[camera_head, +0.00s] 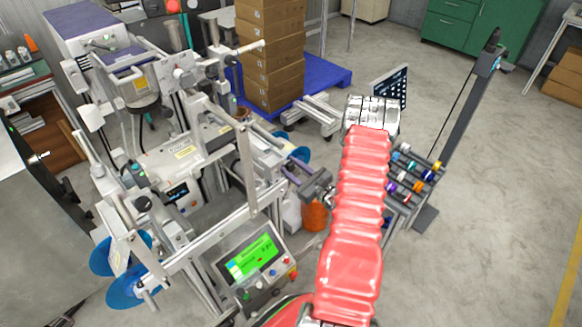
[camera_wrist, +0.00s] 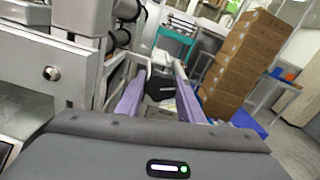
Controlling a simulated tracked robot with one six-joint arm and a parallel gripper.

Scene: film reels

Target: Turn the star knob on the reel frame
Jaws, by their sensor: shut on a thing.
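The black star knob (camera_wrist: 158,88) shows in the wrist view between the two purple fingers of my gripper (camera_wrist: 160,74). The fingers lie on either side of it, shut on it. A grey metal part sits just behind the knob. In the head view my gripper (camera_head: 289,162) reaches left from the end of my red-sleeved arm to the right side of the reel frame (camera_head: 246,150).
A panel with a green screen (camera_head: 250,257) stands at the front of the machine. Blue reels (camera_head: 128,289) hang at its lower left. Stacked cartons (camera_head: 272,50) on a blue pallet (camera_head: 325,72) stand behind. The floor at right is mostly clear.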

